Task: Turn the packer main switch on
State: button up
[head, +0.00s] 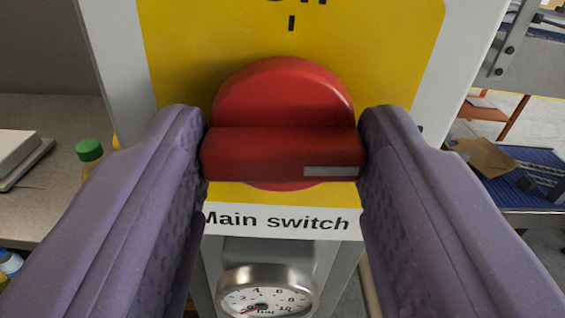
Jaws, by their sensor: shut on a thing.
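The main switch (285,95) is a red rotary knob with a raised bar handle across its face. It sits on a yellow plate (390,60) above a white label reading "Main switch" (275,220). The bar lies horizontal, with a grey marking stripe near its right end. A short black tick and part of a cut-off word show at the top of the plate. My gripper (283,150) has its two purple fingers at the left and right ends of the bar, shut on it. The fingers hide parts of the plate beside the knob.
A pressure gauge (267,293) is mounted below the label. A bench (60,130) at left bears a bottle with a green cap (90,150). At right are a blue conveyor (530,170) and a cardboard piece (485,157).

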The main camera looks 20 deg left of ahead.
jog(key=shift+f+m, duration=0.1)
jog(key=shift+m, duration=0.4)
jog(key=o, duration=1)
jog(key=shift+o, duration=0.2)
jog(key=p+v, duration=0.1)
jog(key=v, duration=0.7)
jog(key=shift+w, duration=0.1)
